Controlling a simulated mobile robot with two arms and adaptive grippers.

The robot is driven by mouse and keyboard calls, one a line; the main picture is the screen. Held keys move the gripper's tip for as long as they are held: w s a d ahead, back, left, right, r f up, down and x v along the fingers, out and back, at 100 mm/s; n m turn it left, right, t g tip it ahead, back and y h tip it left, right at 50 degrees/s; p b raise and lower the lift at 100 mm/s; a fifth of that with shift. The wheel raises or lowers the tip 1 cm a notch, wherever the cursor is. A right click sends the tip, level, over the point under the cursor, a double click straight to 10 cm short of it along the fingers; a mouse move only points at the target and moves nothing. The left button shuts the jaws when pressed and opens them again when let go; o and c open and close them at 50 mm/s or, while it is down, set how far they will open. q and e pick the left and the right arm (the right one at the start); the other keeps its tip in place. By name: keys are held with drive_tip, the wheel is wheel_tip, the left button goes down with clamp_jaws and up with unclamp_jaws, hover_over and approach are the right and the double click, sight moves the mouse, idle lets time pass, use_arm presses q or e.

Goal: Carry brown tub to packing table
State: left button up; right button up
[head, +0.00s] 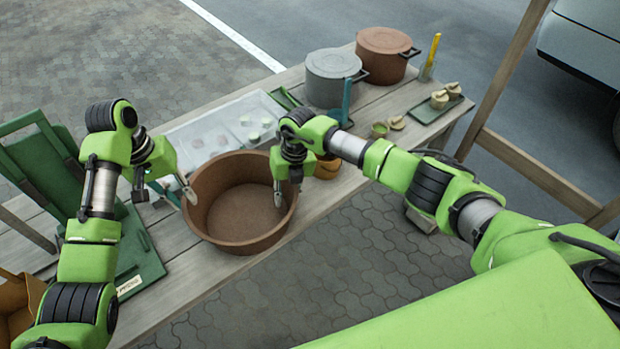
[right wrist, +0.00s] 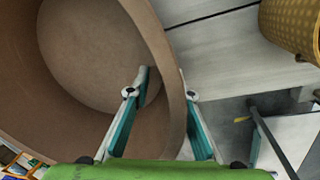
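The brown tub (head: 240,243), wide, round and empty, stands upright on the wooden table near its front edge. It also shows in the right wrist view (right wrist: 75,120). My left gripper (head: 180,198) is at the tub's left rim, with its fingers apart. One finger shows at the rim's inner side; contact is unclear. My right gripper (head: 284,196) is at the right rim. In the right wrist view its fingers (right wrist: 162,85) straddle the rim, one inside the tub and one outside, with a gap visible. I cannot tell which surface is the packing table.
Behind the tub lies a pale tray (head: 215,125) with small pieces. A grey pot (head: 332,80) and a reddish-brown pot (head: 385,55) stand at the back right. A yellow-brown container (head: 327,168) is close to my right gripper. Green boards (head: 60,170) stand at left.

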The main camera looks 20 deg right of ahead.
drive_tip(key=r, duration=0.3)
drive_tip(key=d+r, duration=0.1)
drive_tip(key=r, duration=0.3)
drive_tip(key=d+r, duration=0.1)
drive_tip(key=r, duration=0.3)
drive_tip(key=shift+r, duration=0.2)
